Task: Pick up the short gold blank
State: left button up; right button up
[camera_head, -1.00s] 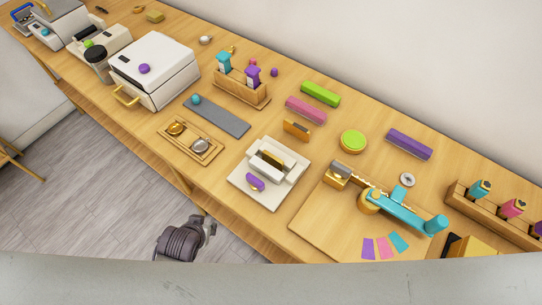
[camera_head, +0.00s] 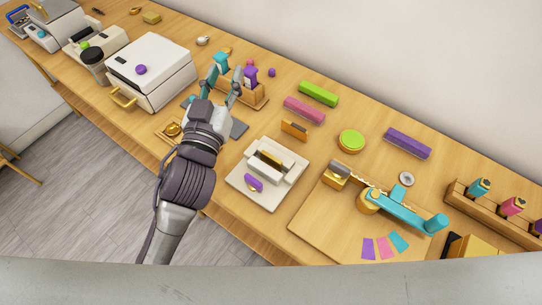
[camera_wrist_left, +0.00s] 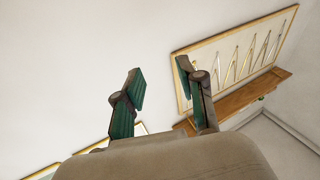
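I cannot tell for sure which gold piece is the short gold blank. A small gold block (camera_head: 295,130) stands on the bench in front of the pink bar. Another gold piece (camera_head: 271,157) sits in the white fixture (camera_head: 290,172). A round gold piece (camera_head: 172,129) lies in the wooden tray at left, partly hidden by my left arm. My left gripper (camera_head: 221,86) is raised over the bench near the wooden holder, with its fingers spread and nothing between them. The left wrist view shows its two fingers (camera_wrist_left: 158,92) apart against the wall. My right gripper is not in view.
A wooden holder (camera_head: 258,99) with teal and purple tools stands behind my left gripper. A white press (camera_head: 150,72) is to its left. Green (camera_head: 318,94), pink (camera_head: 304,109) and purple (camera_head: 408,143) bars lie at right. A teal lever tool (camera_head: 400,208) occupies the front right.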

pick_arm(q)
jog(key=s+d+r+m+g+h, duration=0.1)
jog(key=s+d+r+m+h, duration=0.2)
jog(key=d+r+m+h, duration=0.75)
jog(key=s+d+r+m+g+h, duration=0.2)
jog(key=s+d+m+g+h, duration=0.9)
jog(key=g, duration=0.8)
jog(key=m+y+p, duration=0.2)
jog(key=y+p, duration=0.1)
jog(key=y, duration=2.3)
send_over(270, 155)
jog(key=shift+t+h, duration=0.25)
jog(key=shift+t, duration=0.15)
jog(key=f, duration=2.8)
jog(key=shift+s+a, duration=0.2)
jog(key=shift+a, duration=0.05)
jog(key=f, duration=0.1)
jog(key=f+p, duration=0.1)
jog(key=f, duration=0.1)
jog(key=shift+w+d+f, duration=0.2)
jog(key=shift+f, duration=0.55)
